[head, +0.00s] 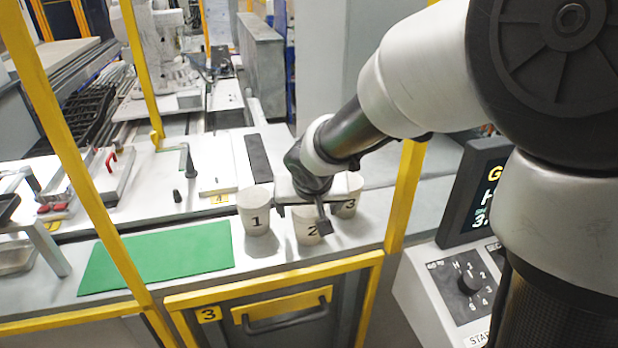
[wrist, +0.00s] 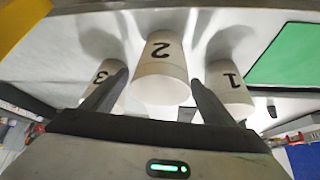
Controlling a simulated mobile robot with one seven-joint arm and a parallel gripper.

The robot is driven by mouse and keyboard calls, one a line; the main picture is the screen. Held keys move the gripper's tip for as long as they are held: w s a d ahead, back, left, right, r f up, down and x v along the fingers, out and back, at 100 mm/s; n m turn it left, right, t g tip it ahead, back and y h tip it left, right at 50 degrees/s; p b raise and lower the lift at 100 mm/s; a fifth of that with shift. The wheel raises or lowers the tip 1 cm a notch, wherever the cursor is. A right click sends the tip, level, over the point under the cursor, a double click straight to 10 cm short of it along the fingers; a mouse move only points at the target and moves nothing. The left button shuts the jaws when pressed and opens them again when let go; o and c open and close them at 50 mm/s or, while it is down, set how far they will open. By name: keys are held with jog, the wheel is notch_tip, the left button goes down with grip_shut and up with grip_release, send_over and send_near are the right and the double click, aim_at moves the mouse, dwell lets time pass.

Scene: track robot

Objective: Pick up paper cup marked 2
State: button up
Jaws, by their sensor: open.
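The white paper cup marked 2 (head: 305,229) stands upright on the light bench, between the cup marked 1 (head: 256,211) on its left and the cup marked 3 (head: 350,190) on its right. My gripper (head: 303,213) is over cup 2 and hides part of it. In the wrist view, cup 2 (wrist: 162,72) lies between the two open fingers of my gripper (wrist: 160,88), with its number upside down. Cup 3 (wrist: 104,80) and cup 1 (wrist: 229,86) are outside the fingers. I cannot tell whether the fingers touch cup 2.
A green mat (head: 157,259) lies on the bench left of the cups. A yellow post (head: 405,195) rises to the right, and a yellow rail (head: 270,285) runs along the front edge. A control panel (head: 462,285) stands at the lower right.

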jog(key=shift+x, duration=1.2)
jog(key=c, duration=1)
